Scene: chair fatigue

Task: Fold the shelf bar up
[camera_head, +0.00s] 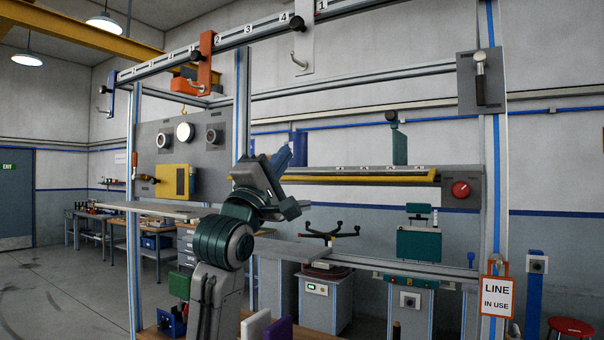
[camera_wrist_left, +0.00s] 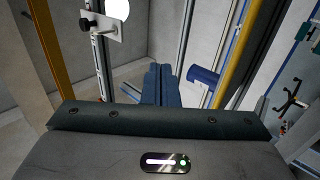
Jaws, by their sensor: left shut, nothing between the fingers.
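What I take to be the shelf bar is a long bar with a yellow front edge (camera_head: 362,179), lying roughly level across the frame, right of my left gripper. In the left wrist view a yellow bar (camera_wrist_left: 238,58) runs steeply, right of the fingers; it looks like the same bar. My left gripper (camera_head: 284,155) has blue fingers, shut and empty, pointing up to the right near the bar's left end. The closed fingers (camera_wrist_left: 158,84) also show in the left wrist view, apart from the yellow bar. My right gripper is not in view.
A grey panel with a red knob (camera_head: 460,190) stands at the bar's right end. A numbered rail (camera_head: 248,42) with hanging hooks crosses above. A blue cylinder (camera_head: 299,146) sits behind my gripper. A black-armed fixture (camera_head: 331,234) and teal box (camera_head: 418,244) are below.

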